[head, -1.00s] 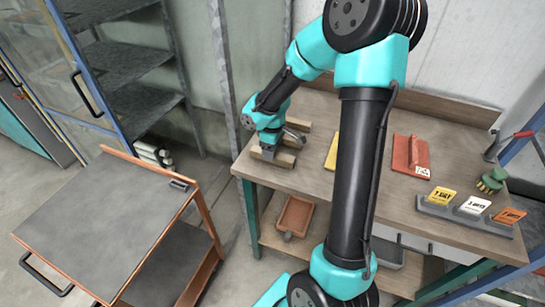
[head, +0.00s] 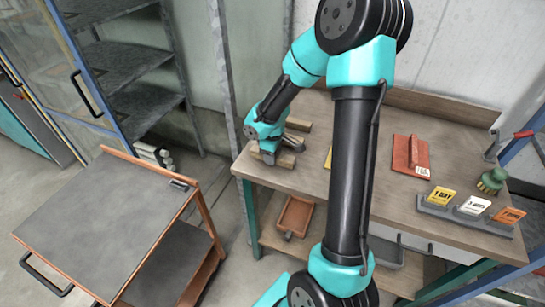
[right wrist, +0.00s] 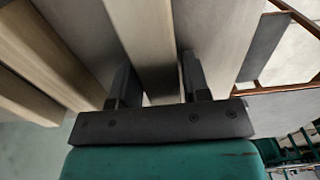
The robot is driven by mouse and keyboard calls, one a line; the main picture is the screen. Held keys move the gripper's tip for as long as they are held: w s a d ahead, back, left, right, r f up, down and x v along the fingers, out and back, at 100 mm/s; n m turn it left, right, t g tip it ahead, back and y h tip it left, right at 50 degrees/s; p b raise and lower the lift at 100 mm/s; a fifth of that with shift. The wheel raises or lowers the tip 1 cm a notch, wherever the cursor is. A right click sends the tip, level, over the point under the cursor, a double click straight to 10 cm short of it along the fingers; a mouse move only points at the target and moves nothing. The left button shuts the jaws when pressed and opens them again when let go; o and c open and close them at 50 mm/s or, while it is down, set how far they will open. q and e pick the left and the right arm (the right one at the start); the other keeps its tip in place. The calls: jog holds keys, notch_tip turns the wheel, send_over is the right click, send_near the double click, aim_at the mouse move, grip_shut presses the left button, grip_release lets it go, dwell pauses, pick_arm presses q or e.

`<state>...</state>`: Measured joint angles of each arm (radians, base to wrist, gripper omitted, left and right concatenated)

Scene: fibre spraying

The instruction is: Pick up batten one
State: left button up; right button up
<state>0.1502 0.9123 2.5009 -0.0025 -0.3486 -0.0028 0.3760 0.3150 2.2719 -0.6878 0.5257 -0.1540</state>
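Several pale wooden battens lie on the workbench's left end, partly hidden by my right arm in the head view; one shows at the front (head: 287,161) and another at the back (head: 299,124). My right gripper (head: 268,157) is down among them. In the right wrist view its two dark fingers (right wrist: 157,86) stand apart on either side of one batten (right wrist: 150,40), with small gaps visible beside the wood. Another batten (right wrist: 40,55) lies to the left. I cannot tell which one is batten one. My left gripper is not in view.
The workbench (head: 335,196) also holds a red float (head: 408,155), a row of tags in a grey holder (head: 465,215) and a green brush (head: 492,181). A cart (head: 100,215) with a clear top stands at left. A brown tray (head: 296,215) is on the lower shelf.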

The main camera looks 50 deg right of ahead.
jog(key=c, duration=0.6)
notch_tip(320, 180, up, 10)
dwell(0.4)
dwell(0.4)
